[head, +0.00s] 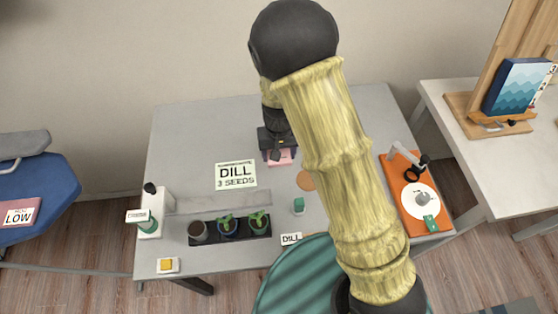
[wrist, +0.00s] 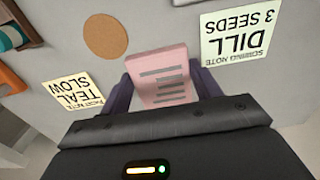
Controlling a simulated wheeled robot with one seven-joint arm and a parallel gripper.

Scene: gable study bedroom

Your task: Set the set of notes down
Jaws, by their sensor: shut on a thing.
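The set of notes is a small pink pad with dark printed lines. In the wrist view the notes (wrist: 165,80) sit between the two fingers of my gripper (wrist: 172,88), which is shut on them. In the head view the pink notes (head: 281,158) show just below my gripper (head: 277,150), over the back middle of the grey table (head: 190,120). My arm hides part of the table to their right. I cannot tell whether the notes touch the tabletop.
A "DILL 3 SEEDS" card (head: 236,176) lies left of the notes. A cork disc (wrist: 106,35) and a "TEAL SLOW" note (wrist: 75,93) lie nearby. A black tray (head: 202,240) with small pots stands at the front; an orange board (head: 408,177) holds a turntable. Bare table lies at back left.

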